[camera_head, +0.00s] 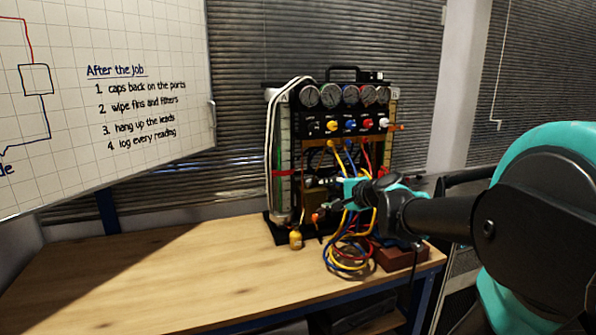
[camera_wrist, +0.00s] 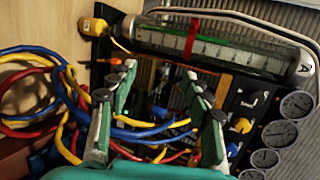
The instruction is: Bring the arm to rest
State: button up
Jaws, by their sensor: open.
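My arm (camera_head: 440,217) reaches in from the right in the head view, and my gripper (camera_head: 352,190) is in front of the gauge rig (camera_head: 350,125). The rig shows a row of round gauges (camera_head: 350,94), coloured knobs (camera_head: 350,124) and a clear cylinder with a red band (camera_wrist: 215,45). My gripper hides part of the rig's lower front.
The rig stands on a wooden table (camera_head: 170,275) whose left side is clear. A whiteboard (camera_head: 110,95) hangs at the left, before blinds.

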jog(key=s+f+n+g+h, duration=0.1)
jog(key=s+f+n+g, duration=0.1)
jog(key=s+f+n, duration=0.45)
jog(key=s+f+n+g+h, duration=0.15)
jog(key=s+f, duration=0.25)
jog(key=f, duration=0.5)
jog(key=s+d+f+n+g+h, duration=0.4)
jog(key=s+d+f, duration=0.4)
jog(key=s+f, duration=0.3)
jog(key=shift+s+n+h, duration=0.35)
jog(key=shift+s+n, duration=0.05)
jog(key=shift+s, duration=0.15)
jog(key=shift+r, duration=0.1)
